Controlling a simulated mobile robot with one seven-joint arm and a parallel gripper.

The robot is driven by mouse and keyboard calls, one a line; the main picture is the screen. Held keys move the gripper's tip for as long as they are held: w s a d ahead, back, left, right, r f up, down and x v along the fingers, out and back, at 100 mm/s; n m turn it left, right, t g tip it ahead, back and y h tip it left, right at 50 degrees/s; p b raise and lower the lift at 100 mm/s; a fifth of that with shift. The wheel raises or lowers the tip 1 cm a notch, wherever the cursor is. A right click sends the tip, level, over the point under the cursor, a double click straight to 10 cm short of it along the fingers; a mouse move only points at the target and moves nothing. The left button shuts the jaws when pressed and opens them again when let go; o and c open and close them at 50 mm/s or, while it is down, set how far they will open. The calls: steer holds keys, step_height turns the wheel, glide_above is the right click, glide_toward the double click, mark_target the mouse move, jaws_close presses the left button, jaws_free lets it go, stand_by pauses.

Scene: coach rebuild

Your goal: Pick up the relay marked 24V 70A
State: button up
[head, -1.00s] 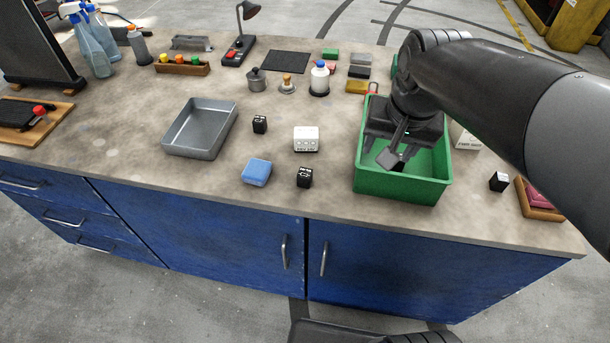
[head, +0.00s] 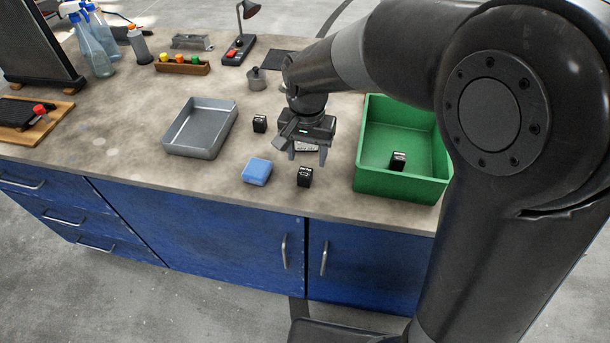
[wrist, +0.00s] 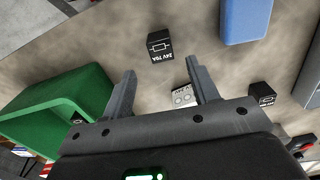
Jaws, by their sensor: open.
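The black relay (head: 304,177) stands near the front edge of the bench, between a blue block and the green bin. In the wrist view the relay (wrist: 160,45) shows the white marking 24V 70A and a symbol. My gripper (head: 307,156) is open and empty, above the bench just behind the relay. In the wrist view the relay lies just beyond the fingertips (wrist: 161,68), not between them. A second black cube (head: 260,124) stands farther back left; its marking is too small to read. A third black cube (head: 398,160) lies in the green bin.
The green bin (head: 400,186) stands right of the relay, the blue block (head: 257,171) left. A white box (wrist: 183,97) is partly hidden behind my gripper. A grey tray (head: 168,141) stands farther left. Bare bench lies between tray and front edge.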

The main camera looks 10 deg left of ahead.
mark_target(305, 171)
steer(key=shift+s+a+f, duration=0.1)
steer(key=shift+a+f, duration=0.05)
steer(key=shift+f, duration=3)
steer(key=shift+c, duration=0.3)
steer(key=c, duration=1)
steer(key=shift+r, duration=0.1)
